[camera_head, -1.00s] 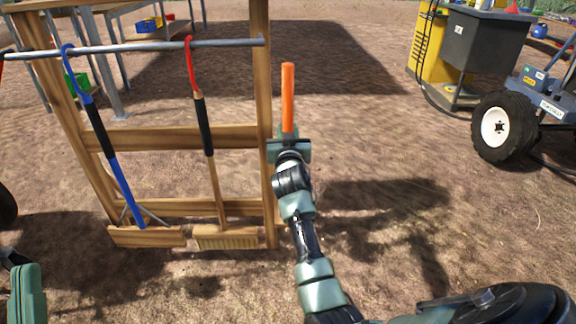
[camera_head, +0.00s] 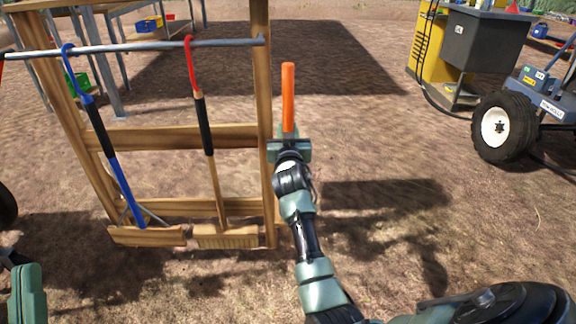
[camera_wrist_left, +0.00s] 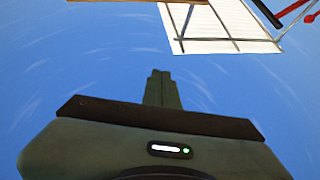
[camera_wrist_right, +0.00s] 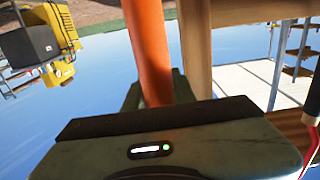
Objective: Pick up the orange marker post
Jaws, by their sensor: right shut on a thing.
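The orange marker post (camera_head: 288,98) stands upright in the head view, just right of the wooden rack's right upright. My right gripper (camera_head: 290,148) is around its lower part, and the post's lower end is hidden behind the gripper. In the right wrist view the orange post (camera_wrist_right: 150,50) runs up from between the fingers of my right gripper (camera_wrist_right: 152,95), which is shut on it. My left gripper (camera_wrist_left: 158,80) is shut and empty in the left wrist view, its fingers together.
A wooden rack (camera_head: 170,138) with a metal rail holds a blue-handled broom (camera_head: 112,160) and a red-hooked broom (camera_head: 205,125). A wheeled machine (camera_head: 503,127) and a yellow and grey unit (camera_head: 485,42) stand at the right. Bare ground right of the post is clear.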

